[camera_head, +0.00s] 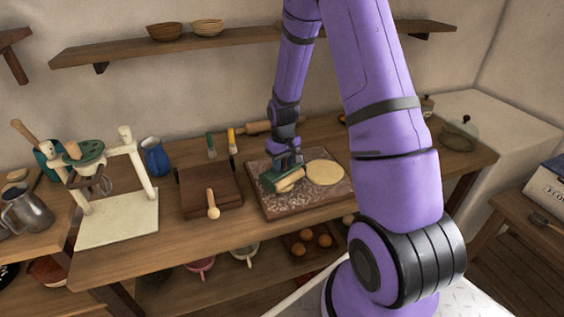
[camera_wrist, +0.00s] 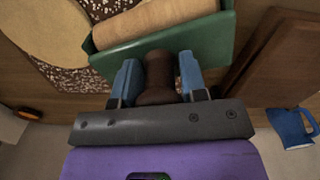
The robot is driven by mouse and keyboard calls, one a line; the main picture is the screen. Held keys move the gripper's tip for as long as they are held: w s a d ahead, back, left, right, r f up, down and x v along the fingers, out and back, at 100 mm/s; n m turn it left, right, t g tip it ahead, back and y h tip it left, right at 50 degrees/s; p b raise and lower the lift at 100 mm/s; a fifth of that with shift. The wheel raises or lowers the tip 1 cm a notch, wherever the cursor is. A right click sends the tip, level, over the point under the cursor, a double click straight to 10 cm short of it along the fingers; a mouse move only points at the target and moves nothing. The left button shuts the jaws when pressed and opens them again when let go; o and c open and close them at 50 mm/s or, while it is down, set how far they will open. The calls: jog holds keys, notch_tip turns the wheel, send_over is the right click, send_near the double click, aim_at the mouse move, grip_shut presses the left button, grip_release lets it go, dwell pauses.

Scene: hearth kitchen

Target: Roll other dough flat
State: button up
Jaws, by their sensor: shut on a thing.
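My gripper (camera_head: 285,163) is shut on the brown handle (camera_wrist: 158,76) of a dough roller. The roller has a green frame (camera_wrist: 205,46) and a pale wooden cylinder (camera_wrist: 150,20); in the head view the cylinder (camera_head: 291,181) is low over the left part of a speckled board (camera_head: 285,208). I cannot tell whether it touches. A flat round dough (camera_head: 325,173) lies on the board just right of the roller; it also shows at the upper left of the wrist view (camera_wrist: 45,28). Any dough under the roller is hidden.
A dark wooden box (camera_head: 208,180) with a wooden spoon (camera_head: 213,205) is left of the board. A rolling pin (camera_head: 258,127) and two small brushes (camera_head: 211,146) are behind. A blue jug (camera_head: 154,157) and a white stand (camera_head: 118,220) are farther left.

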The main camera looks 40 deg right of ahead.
jog(key=shift+w+a+f, duration=0.1)
jog(key=shift+w+f, duration=0.05)
jog(key=shift+w, duration=0.65)
jog(key=shift+s, duration=0.9)
jog(key=shift+r, duration=3.6)
jog(key=shift+w+f, duration=0.15)
jog(key=shift+f, duration=0.85)
jog(key=shift+w+f, duration=0.2)
jog(key=shift+f, duration=0.8)
jog(key=shift+w+f, duration=0.15)
jog(key=shift+f, duration=0.85)
jog(key=shift+f, duration=0.6)
